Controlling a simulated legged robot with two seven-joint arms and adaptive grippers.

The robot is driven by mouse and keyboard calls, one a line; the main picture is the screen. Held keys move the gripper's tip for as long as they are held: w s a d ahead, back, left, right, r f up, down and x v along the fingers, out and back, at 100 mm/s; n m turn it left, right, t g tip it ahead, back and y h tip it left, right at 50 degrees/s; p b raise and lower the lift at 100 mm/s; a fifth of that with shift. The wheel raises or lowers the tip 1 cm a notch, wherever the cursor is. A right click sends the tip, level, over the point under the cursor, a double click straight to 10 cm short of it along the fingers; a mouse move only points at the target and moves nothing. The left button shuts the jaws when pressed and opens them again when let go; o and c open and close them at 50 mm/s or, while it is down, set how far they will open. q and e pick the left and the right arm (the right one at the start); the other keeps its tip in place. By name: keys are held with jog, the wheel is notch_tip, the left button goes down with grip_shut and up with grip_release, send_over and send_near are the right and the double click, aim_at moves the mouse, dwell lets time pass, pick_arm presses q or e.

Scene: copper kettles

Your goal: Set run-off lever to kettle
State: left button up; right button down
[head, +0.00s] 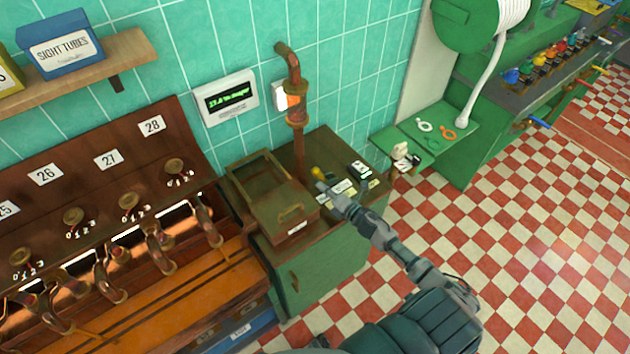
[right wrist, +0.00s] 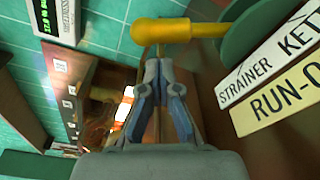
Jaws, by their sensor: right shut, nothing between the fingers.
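The run-off lever (head: 317,172) has a yellow knob and stands on the green cabinet's brown top, by the copper pipe. In the right wrist view the yellow lever (right wrist: 175,30) lies across the top of the picture, its rounded end to the left. A white label (right wrist: 265,70) reads "STRAINER" and "KET", cut off by the edge. A yellow label (right wrist: 280,100) below it reads "RUN-O". My right gripper (head: 321,186) is shut and empty, close by the lever. Its closed fingertips (right wrist: 157,66) point at the lever near the knob; I cannot tell whether they touch. My left gripper is not in view.
A vertical copper pipe (head: 298,130) rises behind. A wall display (head: 227,98) shows green text. The checkered floor (head: 520,230) at right is clear.

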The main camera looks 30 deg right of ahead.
aim_at(320, 176)
jog(key=shift+x, duration=2.1)
jog(key=shift+d+r, duration=0.1)
jog(key=shift+d, duration=0.05)
jog(key=shift+w+d+r+m+p, duration=0.1)
jog(key=shift+d+r+m+p, duration=0.15)
jog(key=shift+d+m, duration=0.3)
jog(key=shift+d+r+m+p, duration=0.1)
jog(key=shift+d+r+m, duration=0.3)
jog(key=shift+m, duration=0.25)
jog(key=d+m, duration=0.1)
jog(key=d+r+m+t, duration=0.1)
jog(key=d+m, duration=0.1)
jog(key=shift+w+d, duration=0.1)
jog(key=shift+w, duration=0.05)
jog(key=d+m+b, duration=0.1)
jog(key=d+m, duration=0.1)
jog(key=m, duration=0.1)
jog(key=shift+w+d, duration=0.1)
jog(key=shift+d, duration=0.3)
jog(key=shift+d+f+m+b, duration=0.15)
jog(key=shift+d+m+b, duration=0.2)
jog(key=shift+d, duration=0.35)
